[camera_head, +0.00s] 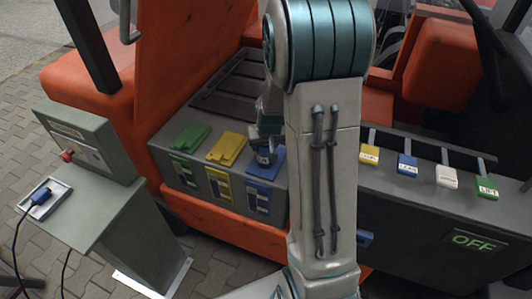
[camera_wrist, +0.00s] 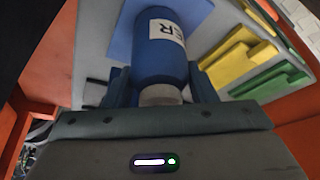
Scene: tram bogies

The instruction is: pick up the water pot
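The water pot is a blue cylinder with a grey lower end and a white label, of which "ER" can be read, in the wrist view (camera_wrist: 160,62). In the head view only a small blue-grey part of it (camera_head: 265,157) shows, over the blue panel on the grey box. My gripper (camera_wrist: 162,90) has one finger on each side of the pot, and both fingers appear to press against it. In the head view my gripper (camera_head: 266,138) is partly hidden by my arm. I cannot tell whether the pot still touches the panel.
The grey box (camera_head: 226,184) also carries a green panel (camera_head: 188,138) and a yellow panel (camera_head: 226,148). A grey console (camera_head: 107,211) with a cabled blue plug stands at left. A row of labelled levers (camera_head: 407,165) is at right, above an "OFF" display (camera_head: 473,241). Orange machine bodywork surrounds these.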

